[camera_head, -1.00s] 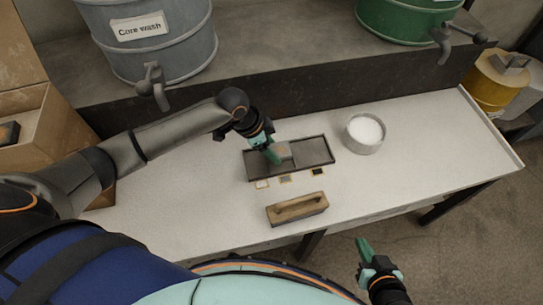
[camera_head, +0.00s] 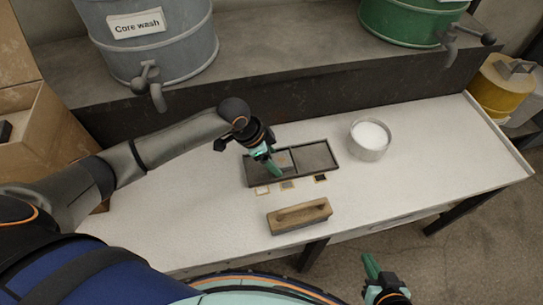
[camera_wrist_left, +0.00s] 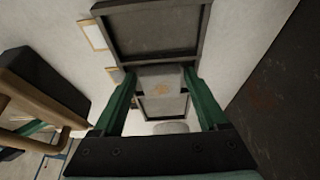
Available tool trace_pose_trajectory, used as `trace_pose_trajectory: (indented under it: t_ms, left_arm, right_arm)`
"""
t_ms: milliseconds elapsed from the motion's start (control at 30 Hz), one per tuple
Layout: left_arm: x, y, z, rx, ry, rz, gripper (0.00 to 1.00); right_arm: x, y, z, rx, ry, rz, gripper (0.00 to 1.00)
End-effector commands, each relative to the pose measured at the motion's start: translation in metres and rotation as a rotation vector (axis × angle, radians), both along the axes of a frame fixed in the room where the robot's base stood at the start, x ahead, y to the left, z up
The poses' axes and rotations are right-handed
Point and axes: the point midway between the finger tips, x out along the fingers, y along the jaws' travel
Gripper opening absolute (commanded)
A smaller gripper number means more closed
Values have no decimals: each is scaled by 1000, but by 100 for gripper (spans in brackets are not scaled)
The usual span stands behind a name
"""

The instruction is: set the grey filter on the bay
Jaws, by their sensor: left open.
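The grey filter (camera_wrist_left: 162,82) is a small grey block with a faint tan mark, seen between my left fingers in the left wrist view. It is at the dark divided tray (camera_wrist_left: 205,18), over or in its middle part; contact with the floor there is unclear. In the head view the tray (camera_head: 334,164) lies on the white table, and its right bay (camera_head: 314,156) looks empty. My left gripper (camera_head: 272,166) is open, pointing down over the tray's left and middle. My right gripper (camera_head: 371,268) hangs in front of the table; its jaw opening is unclear.
Several small framed swatches (camera_head: 288,185) lie before the tray. A wooden-handled block (camera_head: 300,222) is nearer the front edge. A bowl of white material (camera_head: 370,152) stands right of the tray. The table's right side is clear. Two tapped drums (camera_head: 160,75) (camera_head: 400,20) stand behind.

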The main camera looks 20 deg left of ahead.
Motion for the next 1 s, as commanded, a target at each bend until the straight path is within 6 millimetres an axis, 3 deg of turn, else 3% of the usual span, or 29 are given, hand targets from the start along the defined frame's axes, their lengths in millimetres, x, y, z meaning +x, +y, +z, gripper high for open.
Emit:
trace_pose_trajectory:
  t_ms: [167,300,700,1000]
  left_arm:
    - [-1,3,11,2,-1,1,76]
    - [-6,11,35,1,-2,1,76]
    - [-57,84,31,4,5,1,76]
    - [-72,108,31,0,0,0,76]
  right_arm:
    - [0,0,3,1,1,0,0]
    - [0,1,11,3,2,0,0]
    - [2,8,16,16,4,-1,0]
    - [2,8,18,16,3,-1,0]
